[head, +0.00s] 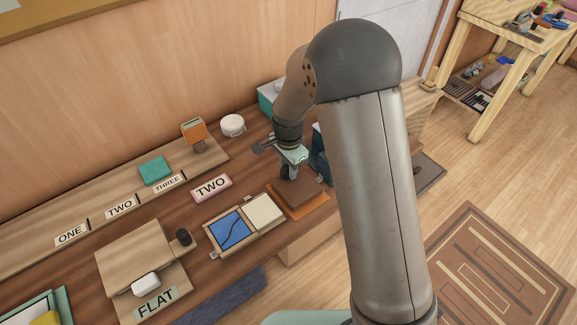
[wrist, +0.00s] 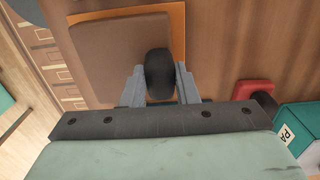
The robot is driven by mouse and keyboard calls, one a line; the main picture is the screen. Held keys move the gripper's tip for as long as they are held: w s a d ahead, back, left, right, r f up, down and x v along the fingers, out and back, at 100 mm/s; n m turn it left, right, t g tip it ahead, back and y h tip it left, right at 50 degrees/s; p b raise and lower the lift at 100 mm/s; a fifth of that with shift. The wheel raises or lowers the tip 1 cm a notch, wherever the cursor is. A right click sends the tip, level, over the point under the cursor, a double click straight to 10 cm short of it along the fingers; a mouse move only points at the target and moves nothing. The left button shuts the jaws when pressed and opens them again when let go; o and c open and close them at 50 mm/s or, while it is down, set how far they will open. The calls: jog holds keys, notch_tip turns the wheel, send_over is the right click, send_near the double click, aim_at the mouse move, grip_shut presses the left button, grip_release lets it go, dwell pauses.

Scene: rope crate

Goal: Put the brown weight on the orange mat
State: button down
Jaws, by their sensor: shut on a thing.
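The brown weight (head: 296,191) is a flat square block with a dark upright knob. In the head view it lies over the orange mat (head: 308,210), whose edge shows along the front. In the wrist view the weight (wrist: 112,55) covers most of the mat (wrist: 178,25), with orange showing at the top and right. Whether the weight rests on the mat or hovers just above it, I cannot tell. My gripper (head: 287,169) is shut on the dark knob; its fingers (wrist: 160,85) stand on both sides of it in the wrist view.
Left of the mat is a wooden tray with a blue panel (head: 229,229) and a cream panel (head: 264,210). A pink TWO sign (head: 211,187) lies behind. In the wrist view a red object (wrist: 256,90) and a teal box (wrist: 300,125) are at the right.

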jog(key=shift+f+b, duration=0.35)
jog(key=shift+f, duration=0.1)
dwell(0.3)
jog(key=c, duration=1)
grip_release()
jog(key=shift+c, duration=0.2)
notch_tip(320, 180, up, 17)
jog(key=shift+r, duration=0.15)
